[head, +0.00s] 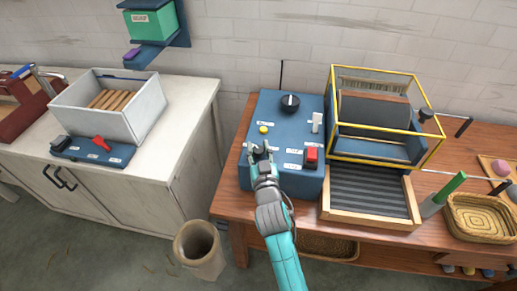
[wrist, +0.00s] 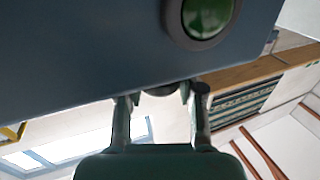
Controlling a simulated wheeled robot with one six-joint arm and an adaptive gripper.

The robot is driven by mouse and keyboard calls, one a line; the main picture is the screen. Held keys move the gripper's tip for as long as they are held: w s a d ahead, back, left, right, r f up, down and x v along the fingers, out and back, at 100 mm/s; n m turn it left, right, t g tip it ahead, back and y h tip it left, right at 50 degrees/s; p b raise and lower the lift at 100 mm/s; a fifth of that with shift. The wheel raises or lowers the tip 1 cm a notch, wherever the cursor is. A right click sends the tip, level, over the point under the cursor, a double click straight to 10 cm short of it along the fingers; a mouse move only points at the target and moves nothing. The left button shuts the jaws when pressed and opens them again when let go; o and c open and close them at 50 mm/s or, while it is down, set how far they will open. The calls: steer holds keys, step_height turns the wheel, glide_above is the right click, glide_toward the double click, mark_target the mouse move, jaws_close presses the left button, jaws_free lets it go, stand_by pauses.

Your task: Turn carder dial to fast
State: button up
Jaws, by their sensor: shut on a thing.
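The blue carder control box (head: 262,107) stands on the brown wooden bench. A black dial (head: 290,101) with a white mark sits near the top of its panel, clear of my gripper. My gripper (head: 262,150) is at the lower left of the panel, next to small white labels too small to read. In the wrist view my gripper (wrist: 160,97) has its fingers on either side of a dark round knob (wrist: 160,91), shut on it. The knob is mostly hidden by the box edge and fingers, so its setting cannot be read.
The yellow-framed carder (head: 375,110) and ribbed tray (head: 370,195) stand close on the right. A bin (head: 199,250) stands on the floor at left.

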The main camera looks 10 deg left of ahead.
steer(key=shift+m+t+h, duration=0.4)
steer(key=shift+m+h, duration=1)
steer(key=shift+h, duration=0.7)
steer(key=m+h, duration=0.1)
steer(key=h, duration=0.1)
steer(key=shift+a+m+h, duration=0.1)
steer(key=shift+m+h, duration=0.2)
steer(key=m+g+h, duration=0.1)
steer(key=m+h, duration=0.1)
steer(key=h, duration=0.1)
steer(key=m+g+h, duration=0.1)
steer(key=m+h, duration=0.1)
steer(key=h, duration=0.1)
steer(key=shift+h, duration=0.3)
steer(key=m+g+h, duration=0.4)
steer(key=m+h, duration=0.1)
steer(key=shift+h, duration=0.3)
steer(key=shift+m+g+h, duration=0.7)
steer(key=shift+m+g, duration=0.2)
steer(key=shift+g, duration=0.4)
steer(key=shift+m+g+h, duration=0.7)
steer(key=shift+m+g, duration=0.2)
steer(key=shift+g, duration=0.4)
steer(key=shift+f+g, duration=0.1)
steer(key=shift+g, duration=0.2)
steer(key=o, duration=1.1)
steer(key=shift+o, duration=0.2)
